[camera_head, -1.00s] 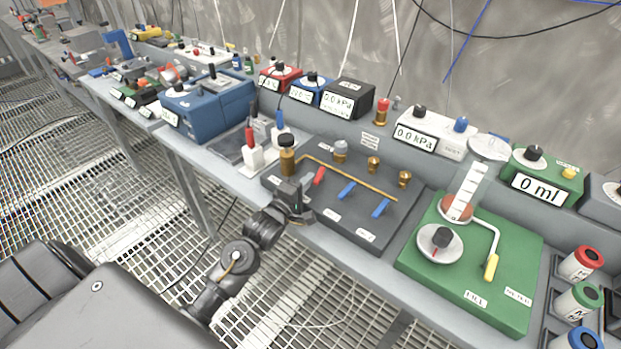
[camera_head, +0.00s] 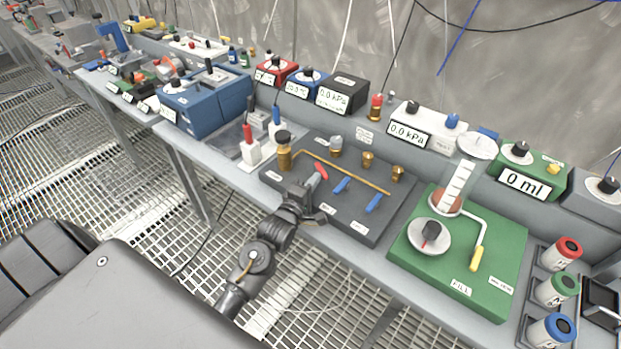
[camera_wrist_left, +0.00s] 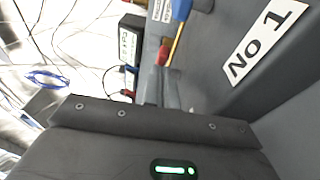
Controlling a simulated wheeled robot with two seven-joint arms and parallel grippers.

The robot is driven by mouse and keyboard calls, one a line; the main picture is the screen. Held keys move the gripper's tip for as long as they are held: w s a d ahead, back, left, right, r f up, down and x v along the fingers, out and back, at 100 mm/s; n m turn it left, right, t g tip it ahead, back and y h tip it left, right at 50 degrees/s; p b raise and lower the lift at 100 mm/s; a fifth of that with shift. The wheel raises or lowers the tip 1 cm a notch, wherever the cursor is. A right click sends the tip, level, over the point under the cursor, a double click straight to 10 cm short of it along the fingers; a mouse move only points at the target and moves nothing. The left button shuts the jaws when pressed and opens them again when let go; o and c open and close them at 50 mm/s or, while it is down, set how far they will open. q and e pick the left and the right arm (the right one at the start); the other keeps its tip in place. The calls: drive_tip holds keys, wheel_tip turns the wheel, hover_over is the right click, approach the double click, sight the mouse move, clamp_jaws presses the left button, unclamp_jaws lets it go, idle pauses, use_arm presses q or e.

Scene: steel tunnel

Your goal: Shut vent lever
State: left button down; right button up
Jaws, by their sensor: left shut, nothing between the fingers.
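A dark valve board (camera_head: 352,228) lies on the bench. It carries a brass pipe, a short red lever (camera_head: 321,171) and two blue levers (camera_head: 341,185) (camera_head: 374,204). Which lever is the vent is too small to read. My left gripper (camera_head: 311,184) is shut and empty, low over the board's near left edge, right beside the red lever; whether they touch I cannot tell. In the left wrist view, a red tip (camera_wrist_left: 163,54) shows near a blue lever (camera_wrist_left: 181,9) and a "NO 1" label (camera_wrist_left: 265,42). My right gripper is out of view.
A brass cylinder with a dark cap (camera_head: 284,152) stands at the board's left corner. A green board (camera_head: 465,269) with a dial and yellow-handled crank lies to the right. Gauge boxes, including a black kPa one (camera_head: 343,94), line the back. Open grating lies in front of the bench.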

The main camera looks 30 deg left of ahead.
use_arm(q)
drive_tip(key=shift+d, duration=0.15)
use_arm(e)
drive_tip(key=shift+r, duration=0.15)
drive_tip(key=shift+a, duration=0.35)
